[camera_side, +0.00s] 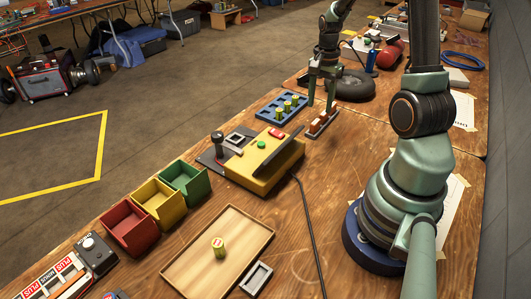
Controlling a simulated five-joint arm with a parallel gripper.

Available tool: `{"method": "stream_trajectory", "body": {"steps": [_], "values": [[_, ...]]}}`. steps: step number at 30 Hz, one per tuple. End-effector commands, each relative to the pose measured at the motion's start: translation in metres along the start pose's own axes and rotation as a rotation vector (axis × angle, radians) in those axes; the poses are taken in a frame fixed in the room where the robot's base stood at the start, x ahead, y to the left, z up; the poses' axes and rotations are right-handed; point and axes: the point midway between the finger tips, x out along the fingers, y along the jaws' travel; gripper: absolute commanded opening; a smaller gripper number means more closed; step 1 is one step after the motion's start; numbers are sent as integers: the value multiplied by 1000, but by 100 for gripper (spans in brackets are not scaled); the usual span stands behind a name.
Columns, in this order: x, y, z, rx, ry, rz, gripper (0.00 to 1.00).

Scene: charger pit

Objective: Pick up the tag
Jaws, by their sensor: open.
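My gripper (322,103) is open and points down, its two dark fingers apart. It is at a small narrow rack (313,135) holding reddish-brown pieces (322,121), on the wooden bench right of the yellow charger box. The fingertips are close to these pieces; I cannot tell whether they touch. No piece is clearly held between the fingers. I cannot tell for sure which thing is the tag. A small red piece (276,133) with pale marking also lies on top of the yellow charger box (258,170), near a green button.
A blue battery holder (268,112) with several green cells stands left of my gripper. Red, yellow and green bins (131,228) and a wooden tray (190,270) with one cell are in front. A black tyre (352,86) lies behind. A cable runs along the bench.

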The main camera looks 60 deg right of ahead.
Motion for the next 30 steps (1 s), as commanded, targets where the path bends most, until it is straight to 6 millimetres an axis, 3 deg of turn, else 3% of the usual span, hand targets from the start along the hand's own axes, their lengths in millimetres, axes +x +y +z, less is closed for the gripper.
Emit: {"method": "stream_trajectory", "body": {"steps": [5, 15, 24, 25, 29, 30], "values": [[11, 0, 1, -1, -1, 1, 56], [54, -4, 4, -1, -1, 2, 56], [59, -4, 3, -2, 1, -1, 56], [59, -4, 3, -2, 1, -1, 52], [59, -4, 3, -2, 1, -1, 3], [59, -4, 3, -2, 1, -1, 0]]}}
